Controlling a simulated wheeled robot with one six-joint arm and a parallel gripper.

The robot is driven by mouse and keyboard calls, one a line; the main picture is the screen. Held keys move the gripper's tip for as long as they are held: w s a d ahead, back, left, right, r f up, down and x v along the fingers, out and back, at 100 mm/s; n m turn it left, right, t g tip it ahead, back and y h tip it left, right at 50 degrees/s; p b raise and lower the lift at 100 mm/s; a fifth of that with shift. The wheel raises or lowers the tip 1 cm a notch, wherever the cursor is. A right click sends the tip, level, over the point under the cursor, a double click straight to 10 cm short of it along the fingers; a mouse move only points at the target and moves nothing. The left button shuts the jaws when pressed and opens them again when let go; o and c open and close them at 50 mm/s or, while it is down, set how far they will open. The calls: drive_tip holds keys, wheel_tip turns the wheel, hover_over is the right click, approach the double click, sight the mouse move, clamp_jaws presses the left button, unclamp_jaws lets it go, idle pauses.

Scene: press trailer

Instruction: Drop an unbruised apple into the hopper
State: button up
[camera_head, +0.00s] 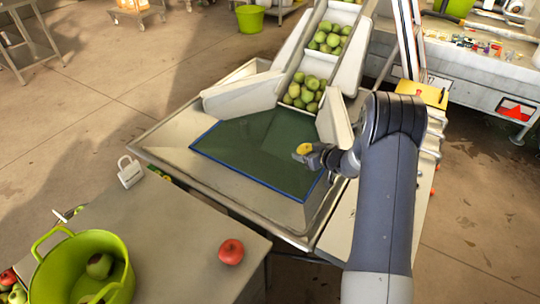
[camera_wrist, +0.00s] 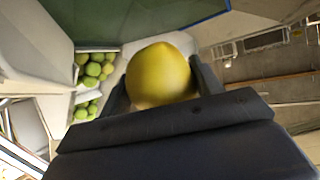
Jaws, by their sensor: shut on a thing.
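My gripper (camera_head: 310,152) is shut on a yellow apple (camera_head: 304,148). The apple also shows large between the fingers in the wrist view (camera_wrist: 160,76); its visible side looks smooth, and its far side is hidden. In the head view the gripper and apple appear over the right part of the hopper (camera_head: 160,135), a metal basin with a dark green, blue-edged panel (camera_head: 250,150) in it. I cannot tell how high they are above the panel. A red apple (camera_head: 231,252) sits on the table in front. A green bucket (camera_head: 112,246) at lower left holds green apples.
A white chute (camera_head: 345,75) with several green apples rises behind the hopper. A padlock-shaped grey object (camera_head: 130,172) stands at the table's far edge. A cluttered bench (camera_head: 470,85) is at the right. The front table (camera_head: 175,235) is mostly clear.

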wheel_tip(320, 180, down, 5)
drive_tip(key=b, duration=0.4)
drive_tip(key=o, duration=1.2)
drive_tip(key=shift+c, duration=0.2)
drive_tip(key=v, duration=1)
drive_tip(key=shift+s+d+r, duration=0.2)
drive_tip(key=shift+s, duration=0.1)
drive_tip(key=shift+w, duration=0.1)
